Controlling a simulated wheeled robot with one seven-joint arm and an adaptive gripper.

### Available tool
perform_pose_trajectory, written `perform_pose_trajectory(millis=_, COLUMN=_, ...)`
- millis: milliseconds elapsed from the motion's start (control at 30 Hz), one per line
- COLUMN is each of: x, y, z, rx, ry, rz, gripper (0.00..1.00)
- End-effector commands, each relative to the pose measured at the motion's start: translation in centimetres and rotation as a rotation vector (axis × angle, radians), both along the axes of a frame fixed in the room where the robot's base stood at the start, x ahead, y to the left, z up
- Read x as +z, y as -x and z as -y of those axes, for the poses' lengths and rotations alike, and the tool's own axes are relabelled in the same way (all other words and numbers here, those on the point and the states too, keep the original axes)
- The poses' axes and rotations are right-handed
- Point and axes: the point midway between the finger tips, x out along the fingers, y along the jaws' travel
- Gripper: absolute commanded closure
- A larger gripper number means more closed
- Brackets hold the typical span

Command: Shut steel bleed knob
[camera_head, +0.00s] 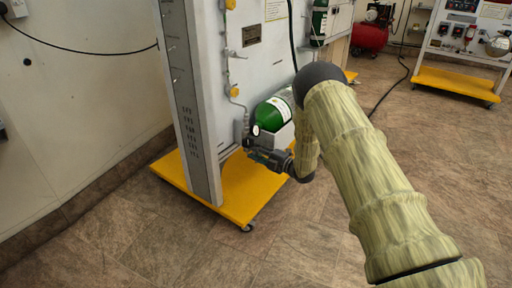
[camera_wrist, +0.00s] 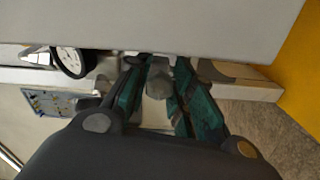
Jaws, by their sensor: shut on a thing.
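My gripper (camera_head: 252,150) reaches the lower part of the grey trainer panel (camera_head: 262,65), beside a green cylinder (camera_head: 268,116). In the wrist view my gripper (camera_wrist: 160,88) has its two green-padded fingers on either side of a small grey steel knob (camera_wrist: 159,80), and they are shut on it. The fingers hide parts of the knob's sides. A round white gauge (camera_wrist: 70,61) is just left of the fingers. How far the knob is turned cannot be told.
The panel stands on a yellow wheeled base (camera_head: 236,190). A second trainer (camera_head: 465,35) on a yellow base and a red compressor tank (camera_head: 370,36) stand at the back right. A black hose runs down the panel. The floor in front is clear.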

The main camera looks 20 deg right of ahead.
Motion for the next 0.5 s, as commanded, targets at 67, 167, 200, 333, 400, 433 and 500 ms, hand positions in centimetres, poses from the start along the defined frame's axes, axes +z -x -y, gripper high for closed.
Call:
perform_pose_trajectory(millis=67, x=0.39, y=0.01, z=0.18, rx=-0.003, ry=-0.055, rz=-0.044, gripper=1.0)
perform_pose_trajectory(millis=167, x=0.29, y=0.05, z=0.15, rx=-0.003, ry=-0.131, rz=-0.103, gripper=1.0)
perform_pose_trajectory(millis=200, x=0.28, y=0.04, z=0.17, rx=-0.003, ry=-0.16, rz=-0.126, gripper=1.0)
perform_pose_trajectory(millis=333, x=0.26, y=0.02, z=0.22, rx=-0.004, ry=-0.259, rz=-0.202, gripper=1.0)
perform_pose_trajectory(millis=400, x=0.17, y=0.06, z=0.15, rx=-0.004, ry=-0.311, rz=-0.243, gripper=1.0)
perform_pose_trajectory(millis=433, x=0.15, y=0.06, z=0.14, rx=-0.004, ry=-0.333, rz=-0.261, gripper=1.0)
perform_pose_trajectory(millis=500, x=0.13, y=0.06, z=0.16, rx=-0.004, ry=-0.384, rz=-0.301, gripper=1.0)
